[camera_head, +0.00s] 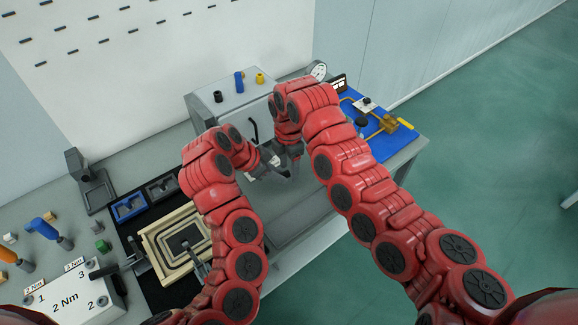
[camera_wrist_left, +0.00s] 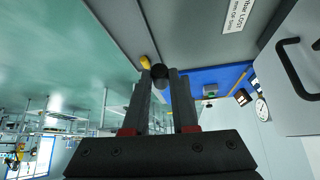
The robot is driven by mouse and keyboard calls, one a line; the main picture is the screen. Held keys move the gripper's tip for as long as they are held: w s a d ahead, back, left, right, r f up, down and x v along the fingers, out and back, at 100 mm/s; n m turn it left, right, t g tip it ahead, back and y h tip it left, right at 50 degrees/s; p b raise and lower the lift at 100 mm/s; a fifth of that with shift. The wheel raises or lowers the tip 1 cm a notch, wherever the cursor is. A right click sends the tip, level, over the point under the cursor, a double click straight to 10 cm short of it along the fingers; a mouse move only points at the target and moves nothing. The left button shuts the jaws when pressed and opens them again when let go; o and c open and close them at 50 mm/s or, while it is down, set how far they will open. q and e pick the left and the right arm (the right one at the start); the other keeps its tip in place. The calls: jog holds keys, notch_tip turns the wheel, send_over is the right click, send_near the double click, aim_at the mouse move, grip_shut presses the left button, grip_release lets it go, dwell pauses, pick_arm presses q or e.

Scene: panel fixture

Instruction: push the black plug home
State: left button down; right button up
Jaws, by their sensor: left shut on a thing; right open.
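My left gripper (camera_wrist_left: 160,80) is shut on a dark round thing (camera_wrist_left: 160,72) that looks like the black plug, held at the fingertips in the left wrist view. In the head view my left gripper (camera_head: 272,163) is in front of the grey box (camera_head: 230,108), close beside my right gripper (camera_head: 292,152). The right gripper is open; its fingers are partly hidden by the arms. A short black piece (camera_head: 218,96) stands on top of the box, beside a blue one (camera_head: 239,84) and a yellow one (camera_head: 260,78). Any socket at the held thing is hidden from me.
A black handle (camera_wrist_left: 290,68) is on the grey box face. A dial gauge (camera_head: 318,71) and a blue mat (camera_head: 390,142) with yellow tubing lie to the right. A wooden stepped frame (camera_head: 160,232) and a torque block (camera_head: 75,297) are at the left.

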grip_shut()
pick_arm(q)
jog(key=c, duration=0.6)
grip_release()
